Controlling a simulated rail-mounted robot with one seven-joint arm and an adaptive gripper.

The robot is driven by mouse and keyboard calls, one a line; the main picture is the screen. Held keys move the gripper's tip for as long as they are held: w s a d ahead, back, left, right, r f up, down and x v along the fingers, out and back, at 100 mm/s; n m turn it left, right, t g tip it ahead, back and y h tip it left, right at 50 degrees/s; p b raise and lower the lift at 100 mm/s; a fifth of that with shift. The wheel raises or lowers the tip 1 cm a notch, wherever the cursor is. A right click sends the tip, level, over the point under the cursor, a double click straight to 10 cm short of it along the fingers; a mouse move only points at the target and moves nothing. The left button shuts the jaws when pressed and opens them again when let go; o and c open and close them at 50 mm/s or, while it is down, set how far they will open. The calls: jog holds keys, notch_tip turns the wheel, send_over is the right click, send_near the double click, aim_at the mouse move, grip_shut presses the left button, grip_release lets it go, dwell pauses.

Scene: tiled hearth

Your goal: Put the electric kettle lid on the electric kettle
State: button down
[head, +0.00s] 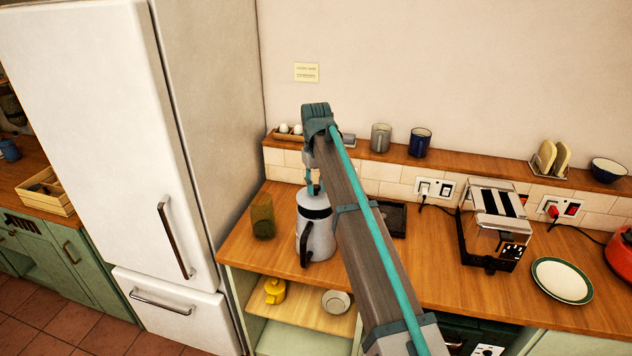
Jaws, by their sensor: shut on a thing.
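The electric kettle (320,240) stands upright on the wooden counter, left of my arm. It has a pale metal body, a dark band near the top and a black handle on its front left side. The pale electric kettle lid (311,202) is at the kettle's top, under my gripper (314,190). My gripper points down and is shut on the lid. My arm hides part of the kettle's right side and the fingers are small in view. I cannot tell whether the lid is seated or slightly above the rim.
A dark tray (391,219) lies behind my arm. A toaster (492,225) and a plate (561,280) are to the right. A shelf ledge (465,160) with mugs runs along the wall. The fridge (100,130) bounds the left.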

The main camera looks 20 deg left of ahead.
aim_at(316, 195)
jog(key=shift+f, duration=1.05)
jog(key=shift+f+b, duration=0.5)
jog(key=shift+f, duration=0.5)
jog(key=c, duration=0.9)
grip_release()
jog(key=shift+r, duration=0.3)
jog(key=shift+r+p, duration=0.35)
jog(key=shift+r+p, duration=0.8)
jog(key=shift+r, duration=0.85)
jog(key=shift+r, duration=0.1)
notch_tip(316, 195, up, 12)
jog(key=shift+f, duration=0.1)
